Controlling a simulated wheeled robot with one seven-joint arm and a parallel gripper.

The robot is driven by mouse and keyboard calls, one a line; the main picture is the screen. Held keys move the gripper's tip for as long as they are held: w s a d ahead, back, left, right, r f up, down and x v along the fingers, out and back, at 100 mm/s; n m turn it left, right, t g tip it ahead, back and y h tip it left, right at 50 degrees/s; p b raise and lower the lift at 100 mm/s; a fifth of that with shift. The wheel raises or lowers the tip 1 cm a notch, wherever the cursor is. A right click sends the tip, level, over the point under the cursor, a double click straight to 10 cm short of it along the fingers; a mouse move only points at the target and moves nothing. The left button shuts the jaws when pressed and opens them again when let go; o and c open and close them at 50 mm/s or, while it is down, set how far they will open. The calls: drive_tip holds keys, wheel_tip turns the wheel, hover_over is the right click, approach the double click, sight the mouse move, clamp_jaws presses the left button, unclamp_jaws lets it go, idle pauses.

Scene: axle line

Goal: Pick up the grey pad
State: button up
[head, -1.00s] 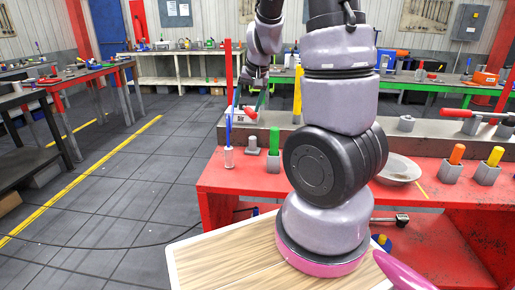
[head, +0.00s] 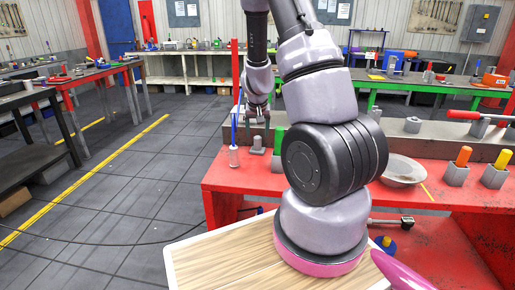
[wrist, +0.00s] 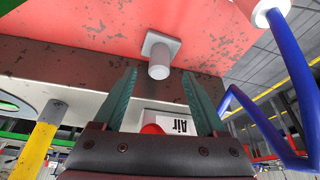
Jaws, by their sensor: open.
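A grey piece with a square base and a short round post (head: 257,146) stands on the red bench, near its left end; it is the grey thing that best fits the pad. In the wrist view the grey piece (wrist: 161,52) lies just beyond the fingertips, roughly centred between them, with its post toward me. My gripper (wrist: 160,72) is open and empty, with two green fingers apart. In the head view my gripper (head: 257,112) hangs just above and behind the grey piece, its fingers hard to make out.
A green peg (head: 279,138) in a grey holder stands close right. A grey dish (head: 402,170) is farther right.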

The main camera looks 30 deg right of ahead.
sight(258, 137)
drive_tip(key=shift+x, duration=2.75)
drive_tip(key=shift+w+d, duration=0.1)
drive_tip(key=shift+c, duration=0.3)
clamp_jaws()
drive_tip(key=shift+r, duration=0.3)
